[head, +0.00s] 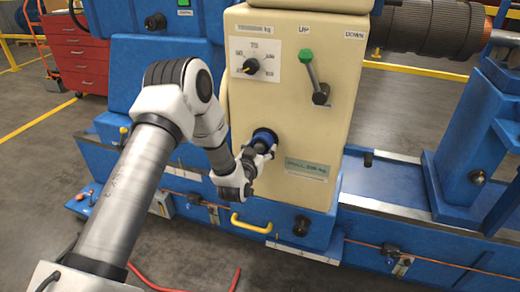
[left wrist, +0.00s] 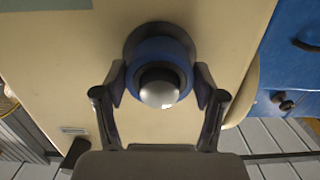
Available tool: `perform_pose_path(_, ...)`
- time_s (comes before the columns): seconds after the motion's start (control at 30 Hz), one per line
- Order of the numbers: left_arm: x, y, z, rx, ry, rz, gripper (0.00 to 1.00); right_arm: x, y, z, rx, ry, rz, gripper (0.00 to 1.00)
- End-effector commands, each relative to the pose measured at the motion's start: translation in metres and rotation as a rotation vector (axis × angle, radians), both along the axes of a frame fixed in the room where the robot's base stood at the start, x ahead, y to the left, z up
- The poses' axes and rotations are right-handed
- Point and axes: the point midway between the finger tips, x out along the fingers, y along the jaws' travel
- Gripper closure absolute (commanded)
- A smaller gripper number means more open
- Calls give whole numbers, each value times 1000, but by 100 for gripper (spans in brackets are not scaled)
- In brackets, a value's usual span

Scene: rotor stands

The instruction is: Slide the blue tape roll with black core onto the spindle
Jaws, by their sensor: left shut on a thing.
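The blue tape roll (head: 264,135) is at the front of the cream machine panel, and it also shows in the left wrist view (left wrist: 159,50), with its black core (left wrist: 158,74) facing me. The spindle (left wrist: 158,95) has a rounded silver end that sticks out through the core, so the roll is around it. A dark round flange (left wrist: 160,29) shows behind the roll; I cannot tell whether they touch. My left gripper (head: 257,152) is shut on the roll, a finger on each side, as the left wrist view (left wrist: 161,78) shows. My right gripper is not in view.
The cream panel (head: 297,120) carries a dial (head: 251,66), a green-knobbed lever (head: 308,62) and a label plate (head: 306,169). A yellow handle (head: 251,225) and a black knob (head: 301,225) are on the blue base below. A large roller (head: 430,27) is at the upper right.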

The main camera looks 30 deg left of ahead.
Motion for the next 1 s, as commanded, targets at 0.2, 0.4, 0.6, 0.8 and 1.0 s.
perform_pose_path(0.2,0,0,0,0,-1,0,19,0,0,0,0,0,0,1)
perform_pose_path(0.4,0,0,0,0,-1,0,1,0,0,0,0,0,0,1)
perform_pose_path(0.6,0,0,0,0,0,0,0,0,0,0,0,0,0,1)
perform_pose_path(0.8,0,0,0,0,0,0,0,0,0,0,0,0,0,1)
perform_pose_path(1.0,0,0,0,0,0,0,0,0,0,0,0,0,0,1)
